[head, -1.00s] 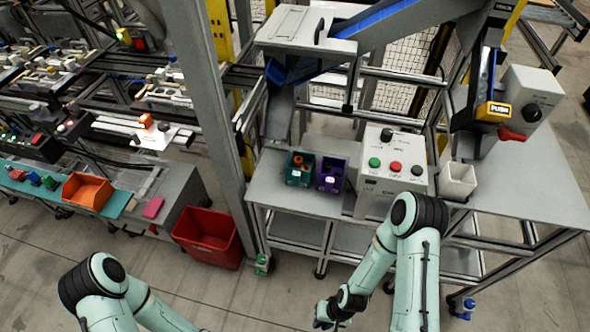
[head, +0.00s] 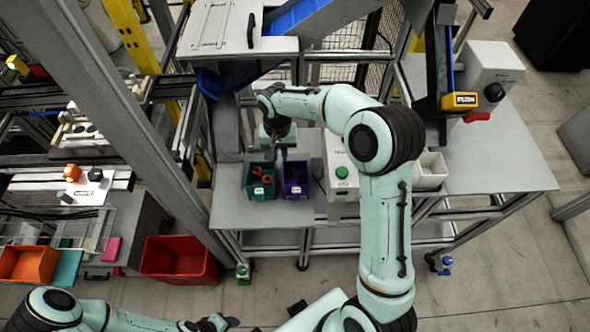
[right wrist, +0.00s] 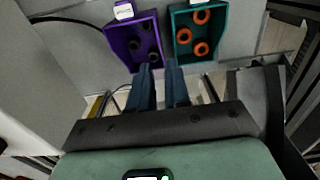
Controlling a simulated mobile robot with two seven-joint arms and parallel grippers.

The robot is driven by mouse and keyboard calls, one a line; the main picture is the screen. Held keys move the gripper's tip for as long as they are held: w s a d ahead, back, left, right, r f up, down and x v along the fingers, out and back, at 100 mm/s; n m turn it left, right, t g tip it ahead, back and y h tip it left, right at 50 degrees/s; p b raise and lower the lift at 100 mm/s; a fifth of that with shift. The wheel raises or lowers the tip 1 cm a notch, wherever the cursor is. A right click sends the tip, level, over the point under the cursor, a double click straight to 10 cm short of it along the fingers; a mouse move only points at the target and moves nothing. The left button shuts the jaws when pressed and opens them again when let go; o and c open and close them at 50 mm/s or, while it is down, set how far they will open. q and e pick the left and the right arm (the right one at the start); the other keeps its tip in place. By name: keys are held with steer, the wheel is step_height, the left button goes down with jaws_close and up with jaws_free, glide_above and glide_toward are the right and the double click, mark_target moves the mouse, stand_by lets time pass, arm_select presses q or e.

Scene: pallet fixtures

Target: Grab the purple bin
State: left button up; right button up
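The purple bin (head: 294,190) stands on the grey table, right of a teal bin (head: 260,191). In the right wrist view the purple bin (right wrist: 117,38) is at upper left with dark round parts inside, and the teal bin (right wrist: 180,51) is on its right with orange rings. My right gripper (head: 281,156) is above the back of the two bins. In the right wrist view its two blue fingers (right wrist: 160,67) are apart with nothing between them, near the bins' facing edges. My left gripper (head: 212,323) is low at the bottom edge, away from the table; its fingers are unclear.
A white control box (head: 339,176) with a green button stands close right of the purple bin, partly hidden by my right arm. A white container (head: 431,171) is farther right. A grey post (head: 150,130) rises left of the table. A red crate (head: 180,262) is on the floor.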

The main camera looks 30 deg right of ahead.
step_height(320, 180, down, 13)
steer(key=shift+d+f, duration=0.15)
steer(key=shift+f, duration=0.05)
jaws_close()
stand_by(0.3)
